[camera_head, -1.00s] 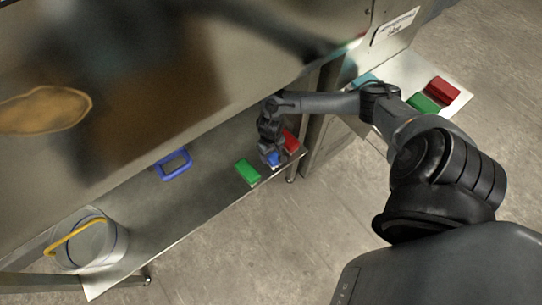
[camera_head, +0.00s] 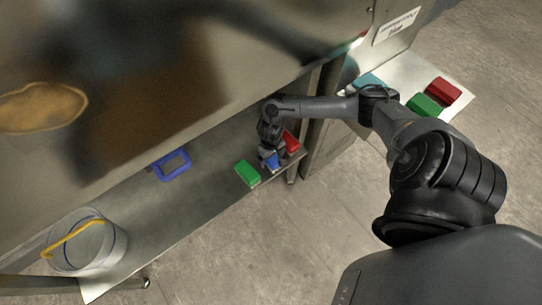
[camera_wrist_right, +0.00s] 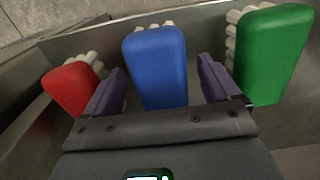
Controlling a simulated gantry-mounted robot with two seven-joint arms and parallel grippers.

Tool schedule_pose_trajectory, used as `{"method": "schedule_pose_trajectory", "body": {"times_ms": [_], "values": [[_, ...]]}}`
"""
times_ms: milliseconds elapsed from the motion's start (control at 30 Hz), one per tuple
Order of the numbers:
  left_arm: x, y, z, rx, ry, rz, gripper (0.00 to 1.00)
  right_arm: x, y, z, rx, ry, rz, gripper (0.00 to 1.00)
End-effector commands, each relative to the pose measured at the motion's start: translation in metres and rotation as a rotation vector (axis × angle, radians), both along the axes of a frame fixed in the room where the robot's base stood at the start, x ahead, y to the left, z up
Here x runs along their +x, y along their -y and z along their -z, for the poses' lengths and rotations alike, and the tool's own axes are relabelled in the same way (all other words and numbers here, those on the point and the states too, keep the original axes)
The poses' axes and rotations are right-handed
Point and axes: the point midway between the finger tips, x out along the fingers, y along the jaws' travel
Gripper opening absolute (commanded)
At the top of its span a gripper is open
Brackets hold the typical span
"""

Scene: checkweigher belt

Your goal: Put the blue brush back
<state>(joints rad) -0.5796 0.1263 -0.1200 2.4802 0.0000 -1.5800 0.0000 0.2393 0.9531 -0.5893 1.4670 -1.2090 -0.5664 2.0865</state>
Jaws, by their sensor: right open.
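The blue brush (camera_head: 275,160) lies on the low metal shelf (camera_head: 200,205), between a green brush (camera_head: 247,173) and a red brush (camera_head: 291,143). My right gripper (camera_head: 268,155) is over it and partly hides it in the head view. In the right wrist view my right gripper (camera_wrist_right: 162,70) is open, with one finger on each side of the blue brush (camera_wrist_right: 155,55). Gaps show between both fingers and the brush. The green brush (camera_wrist_right: 272,50) is right of the fingers and the red brush (camera_wrist_right: 72,88) is left. My left gripper is not in view.
A blue frame-shaped object (camera_head: 172,165) and a clear bucket (camera_head: 88,262) with a yellow handle are further left on the shelf. A large metal surface (camera_head: 200,60) overhangs it. A pale panel (camera_head: 400,75) at right holds red (camera_head: 442,92), green (camera_head: 425,105) and teal (camera_head: 368,82) items.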

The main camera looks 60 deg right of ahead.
Motion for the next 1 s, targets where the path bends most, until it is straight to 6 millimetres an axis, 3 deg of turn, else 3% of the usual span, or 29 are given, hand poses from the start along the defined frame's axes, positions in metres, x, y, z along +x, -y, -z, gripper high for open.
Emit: {"method": "schedule_pose_trajectory", "body": {"times_ms": [167, 500, 667, 767, 833, 1000], "values": [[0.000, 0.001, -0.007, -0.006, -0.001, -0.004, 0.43, 0.000, 0.000, -0.014, 0.000, 0.000, -0.001, 0.90], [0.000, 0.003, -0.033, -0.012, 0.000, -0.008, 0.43, 0.000, 0.000, -0.062, 0.000, 0.000, -0.001, 0.90], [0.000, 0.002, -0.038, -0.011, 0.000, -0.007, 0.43, 0.001, -0.007, -0.073, 0.005, 0.010, -0.019, 0.90], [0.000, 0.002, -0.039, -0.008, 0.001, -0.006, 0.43, 0.005, -0.030, -0.069, 0.021, 0.050, -0.092, 0.90], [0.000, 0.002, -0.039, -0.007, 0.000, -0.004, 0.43, 0.010, -0.059, -0.064, 0.035, 0.103, -0.181, 0.90], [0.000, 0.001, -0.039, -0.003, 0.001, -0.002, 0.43, 0.021, -0.160, -0.067, 0.053, 0.314, -0.439, 0.90]]}}
